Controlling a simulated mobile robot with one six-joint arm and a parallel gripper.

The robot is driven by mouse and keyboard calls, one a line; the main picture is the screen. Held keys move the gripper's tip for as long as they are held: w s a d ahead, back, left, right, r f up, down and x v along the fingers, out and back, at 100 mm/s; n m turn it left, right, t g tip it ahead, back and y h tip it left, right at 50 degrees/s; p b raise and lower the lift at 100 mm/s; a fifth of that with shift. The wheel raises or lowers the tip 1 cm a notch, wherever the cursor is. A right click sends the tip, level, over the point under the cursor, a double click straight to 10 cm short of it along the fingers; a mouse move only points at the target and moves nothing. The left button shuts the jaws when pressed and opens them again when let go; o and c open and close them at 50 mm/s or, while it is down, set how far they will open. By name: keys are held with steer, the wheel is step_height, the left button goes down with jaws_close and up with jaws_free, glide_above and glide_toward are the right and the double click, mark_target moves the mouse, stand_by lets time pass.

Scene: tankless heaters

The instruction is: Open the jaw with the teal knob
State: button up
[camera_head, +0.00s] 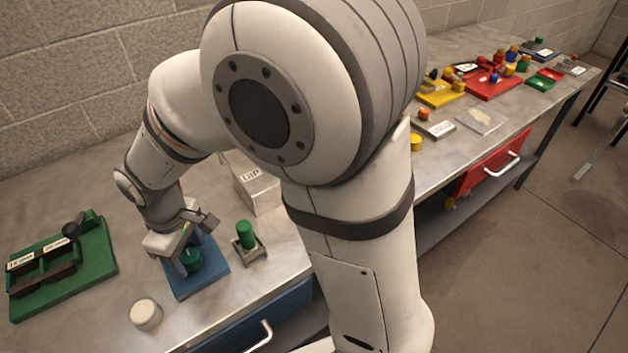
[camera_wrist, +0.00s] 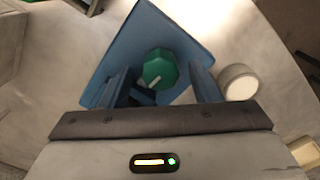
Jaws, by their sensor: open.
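The teal knob (camera_wrist: 160,69) is faceted, with a pale mark on its face, and stands on a blue base plate (camera_wrist: 150,30). In the head view the knob (camera_head: 192,258) shows partly behind my gripper, on the blue plate (camera_head: 208,282). My gripper (camera_wrist: 162,88) is open, with one finger at each side of the knob's near part in the wrist view. I cannot tell whether the fingers touch the knob. The jaw that goes with the knob is not clearly visible; my gripper hides part of the blue fixture.
A white round lid (camera_head: 145,314) lies in front of the plate. A green cylinder in a metal holder (camera_head: 246,240) stands to the right, a labelled box (camera_head: 257,187) behind. A green fixture with dark blocks (camera_head: 62,262) is at left. Colourful fixtures (camera_head: 490,80) crowd the far bench.

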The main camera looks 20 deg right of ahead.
mark_target(195, 253)
steer(key=m, duration=0.3)
steer(key=m+p, duration=0.1)
steer(key=m, duration=0.3)
steer(key=shift+m, duration=0.4)
steer(key=m+p, duration=0.1)
steer(key=m, duration=0.5)
steer(key=shift+r+m, duration=0.1)
steer(key=shift+m, duration=0.2)
steer(key=shift+r+m, duration=0.2)
steer(key=shift+m, duration=0.2)
steer(key=r, duration=0.5)
steer(key=d+r, duration=0.1)
steer(key=r, duration=0.2)
steer(key=shift+w, duration=0.1)
steer(key=s+d+r+n+t+p, duration=0.1)
steer(key=s+d+r, duration=0.1)
steer(key=d, duration=0.5)
steer(key=s+d+r+n+t+p, duration=0.1)
steer(key=s+d+r+p, duration=0.1)
steer(key=d, duration=0.6)
steer(key=s+d+r+n+t+p, duration=0.1)
steer(key=s+d+r+n, duration=0.1)
steer(key=s+d+r, duration=0.2)
steer(key=d, duration=0.3)
steer(key=shift+d+r, duration=0.25)
steer(key=shift+r, duration=0.1)
